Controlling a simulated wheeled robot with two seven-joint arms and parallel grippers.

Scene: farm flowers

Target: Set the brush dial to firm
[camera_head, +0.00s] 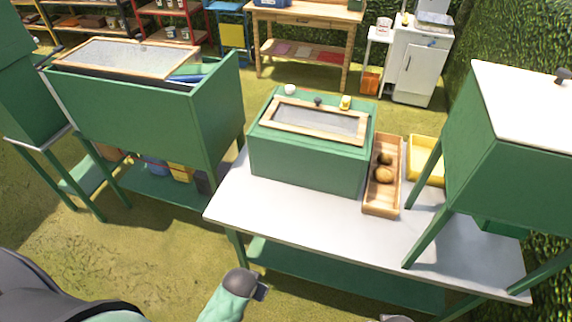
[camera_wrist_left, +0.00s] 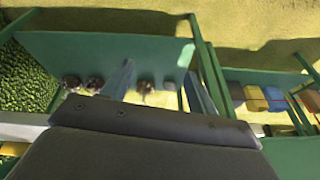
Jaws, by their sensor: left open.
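A green box (camera_head: 310,160) with a wood-framed grey panel (camera_head: 316,120) on its top stands on the white-topped table (camera_head: 300,215). Along its back top edge are a white knob (camera_head: 290,89), a dark knob (camera_head: 318,101) and a yellow piece (camera_head: 345,102). I cannot tell which part is the brush dial, and no setting marks are readable. My left gripper (camera_head: 261,291) is in front of the table, low in the head view, apart from the box. In the left wrist view its two fingers (camera_wrist_left: 160,88) are spread with nothing held between them.
A wooden tray (camera_head: 370,205) with brown round things sits right of the box, a yellow tray (camera_head: 427,150) beyond it. A green cabinet on legs (camera_head: 510,160) stands at the right. A larger green bin (camera_head: 130,115) stands left. The table's front strip is clear.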

